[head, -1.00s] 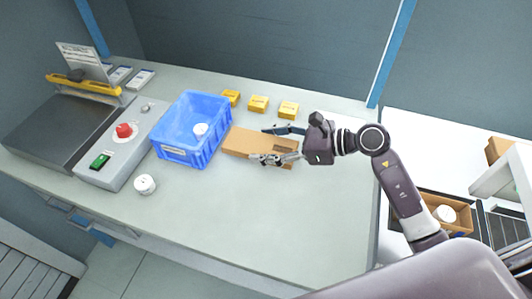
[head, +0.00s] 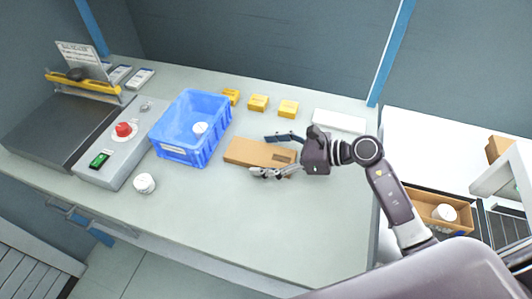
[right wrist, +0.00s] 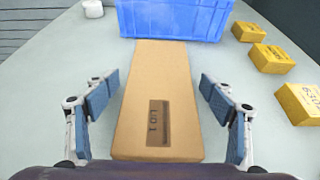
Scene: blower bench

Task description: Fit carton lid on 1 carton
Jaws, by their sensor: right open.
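A long brown cardboard piece (head: 258,152) lies on the bench right of the blue bin, plain on top with a dark printed label at its near end. It also shows in the right wrist view (right wrist: 158,85). I cannot tell whether it is the lid alone or a lid on a carton. My right gripper (head: 276,155) is open, its fingers on either side of the label end, with gaps in the wrist view (right wrist: 158,103). An open brown carton (head: 424,213) with a white round part inside stands on the white surface at right. My left gripper is not seen.
The blue bin (head: 173,152) holds a white part and stands close to the cardboard's far end. Several small yellow boxes (head: 258,103) line the back. A flat white piece (head: 339,120) lies behind my right wrist. A white part (head: 144,183) stands left; the front bench is clear.

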